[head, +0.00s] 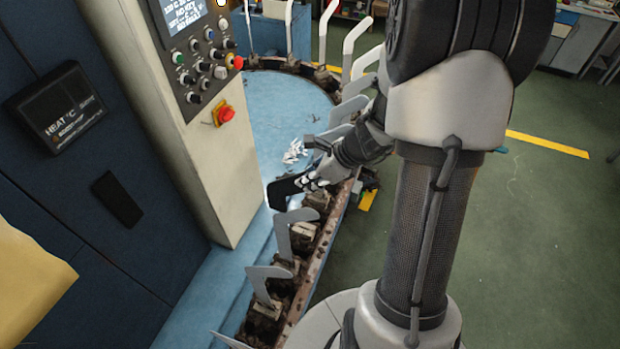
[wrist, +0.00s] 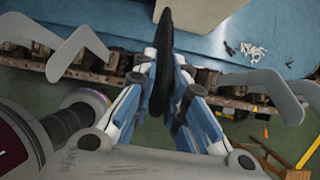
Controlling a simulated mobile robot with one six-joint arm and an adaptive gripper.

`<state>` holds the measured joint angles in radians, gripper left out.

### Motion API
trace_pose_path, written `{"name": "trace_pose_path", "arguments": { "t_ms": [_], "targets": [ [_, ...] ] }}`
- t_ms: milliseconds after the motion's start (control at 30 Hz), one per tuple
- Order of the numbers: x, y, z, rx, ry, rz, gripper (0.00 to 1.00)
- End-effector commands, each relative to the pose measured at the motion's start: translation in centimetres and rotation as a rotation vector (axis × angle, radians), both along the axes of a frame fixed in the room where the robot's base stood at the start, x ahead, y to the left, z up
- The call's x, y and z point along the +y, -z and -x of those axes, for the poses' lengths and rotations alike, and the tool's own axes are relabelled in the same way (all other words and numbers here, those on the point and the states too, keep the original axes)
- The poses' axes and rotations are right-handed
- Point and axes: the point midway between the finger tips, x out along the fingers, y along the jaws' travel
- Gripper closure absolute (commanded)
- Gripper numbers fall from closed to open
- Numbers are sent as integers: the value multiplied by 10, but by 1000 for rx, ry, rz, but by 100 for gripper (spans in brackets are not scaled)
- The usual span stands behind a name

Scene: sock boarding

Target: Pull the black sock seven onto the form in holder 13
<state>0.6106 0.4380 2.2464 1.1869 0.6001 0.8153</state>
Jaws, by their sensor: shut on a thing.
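The black sock (head: 284,190) hangs at the rail beside the blue round table, at the tip of my gripper (head: 312,182). In the wrist view the sock (wrist: 163,72) is a long dark strip between the two blue-and-white fingers of my gripper (wrist: 166,64), which are shut on it. A holder (head: 319,199) sits right below the gripper. Its form does not show as bare metal, and I cannot tell whether the sock is around it. No holder numbers can be read. Bare grey forms stand on both sides, one nearer (head: 290,228) and one farther (head: 328,137).
More bare forms (head: 268,278) stand along the rusty rail (head: 318,262), close to the arm. White scraps (head: 295,151) lie on the blue table (head: 275,110). A machine cabinet with a control panel (head: 205,55) rises at left. Green floor (head: 540,220) at right is open.

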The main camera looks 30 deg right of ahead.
Motion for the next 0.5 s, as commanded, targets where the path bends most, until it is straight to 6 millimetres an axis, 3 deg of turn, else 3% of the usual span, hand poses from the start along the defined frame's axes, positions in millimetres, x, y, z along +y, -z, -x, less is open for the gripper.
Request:
{"name": "trace_pose_path", "arguments": {
  "t_ms": [500],
  "targets": [
    [0,14,0,0,0,0,100]
  ]
}}
